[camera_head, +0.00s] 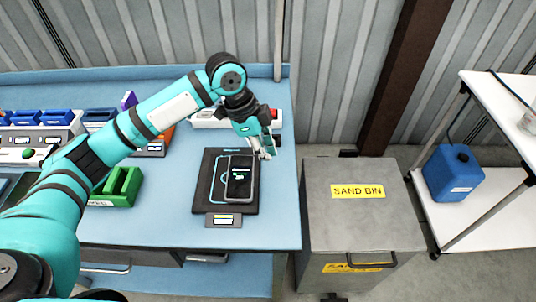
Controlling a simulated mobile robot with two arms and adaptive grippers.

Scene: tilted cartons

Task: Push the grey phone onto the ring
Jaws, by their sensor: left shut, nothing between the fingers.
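The grey phone (239,186) lies flat on a dark mat (208,198) on the blue table. Its screen is dark with a small lit mark. Light blue outline lines show on the mat to the left of the phone, and the phone covers part of them. I cannot tell how fully the phone sits over the ring. My left gripper (265,154) is shut and empty, pointing down just beyond the phone's far right corner. I cannot tell whether its fingertips touch the phone. My right gripper is not in view.
A small label plate (222,220) sits at the mat's front edge. A green holder (118,187) stands to the left, partly behind my arm. A white box (208,118) with a red end lies behind the mat. A grey sand bin (340,235) stands beyond the table's right edge.

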